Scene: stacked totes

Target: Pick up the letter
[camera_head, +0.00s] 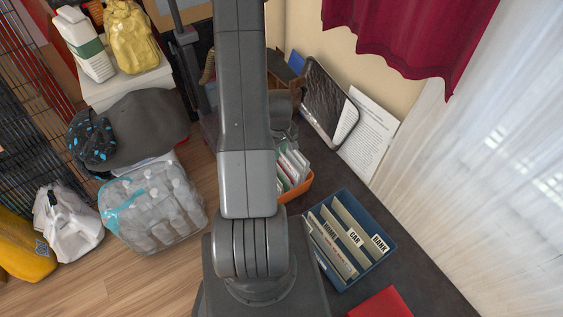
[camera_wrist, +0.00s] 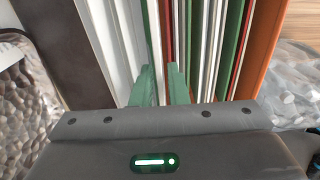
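Several letters and envelopes, mostly white with some green, red and grey edges, stand upright in an orange bin (camera_head: 297,191) right of my arm in the head view. In the wrist view the upright letters (camera_wrist: 203,50) fill the upper middle, and an orange bin wall (camera_wrist: 262,48) shows on their right. My gripper (camera_wrist: 161,72) has two green fingers close together, with a narrow gap between them. The fingertips are at the letters, and thin white and dark red edges show in line with the gap. I cannot tell whether the fingers press on a letter. The head view hides my gripper behind the arm.
A blue file box (camera_head: 377,262) with labelled dividers stands beside the orange bin on the dark surface. A framed dark panel (camera_head: 328,103) and a printed sheet (camera_head: 371,137) lean on the wall. A clear bag of bottles (camera_head: 153,210) sits on the floor at left.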

